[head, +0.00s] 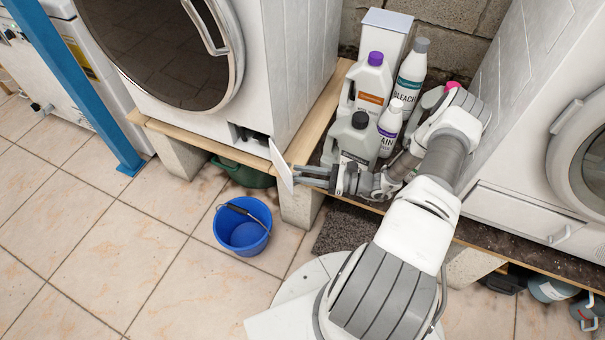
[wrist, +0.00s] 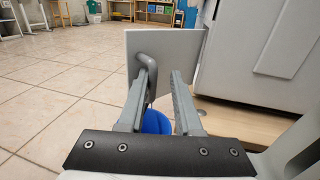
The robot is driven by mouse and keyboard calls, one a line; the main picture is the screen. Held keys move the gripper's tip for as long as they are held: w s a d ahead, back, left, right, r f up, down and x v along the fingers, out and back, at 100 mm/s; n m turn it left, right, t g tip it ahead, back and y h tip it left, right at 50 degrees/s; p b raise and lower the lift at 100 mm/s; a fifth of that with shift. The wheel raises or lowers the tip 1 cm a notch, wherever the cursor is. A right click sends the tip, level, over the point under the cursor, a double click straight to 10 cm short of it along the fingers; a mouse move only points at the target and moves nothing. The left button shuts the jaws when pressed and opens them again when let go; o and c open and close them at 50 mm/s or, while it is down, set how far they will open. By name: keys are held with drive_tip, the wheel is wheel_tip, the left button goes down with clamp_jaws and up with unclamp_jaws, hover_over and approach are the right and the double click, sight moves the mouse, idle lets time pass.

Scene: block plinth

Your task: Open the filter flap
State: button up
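The filter flap (head: 281,166) is a thin white panel, swung out from the lower right corner of the left washing machine. A dark opening (head: 255,136) shows in the machine beside it. In the wrist view the flap (wrist: 178,50) stands upright ahead of my gripper (wrist: 160,78), with a curved grey handle (wrist: 149,66) on its near face. In the head view my gripper (head: 298,176) is close to the flap's right side. Its fingers are apart. The handle is beside the left finger's inner side; I cannot tell whether they touch. The flap's hinge is not clear.
A blue bucket (head: 243,226) stands on the tiled floor below the flap. Several bottles, including a bleach bottle (head: 410,77), stand between the two machines behind my arm. A wooden shelf edge (head: 320,113) runs beneath the machine. The tiled floor at left is mostly clear.

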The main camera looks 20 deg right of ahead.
drive_tip(key=shift+s+a+r, duration=0.1)
drive_tip(key=shift+s+a, duration=0.1)
drive_tip(key=p+v, duration=0.2)
drive_tip(key=v, duration=1.5)
drive_tip(key=shift+d, duration=0.3)
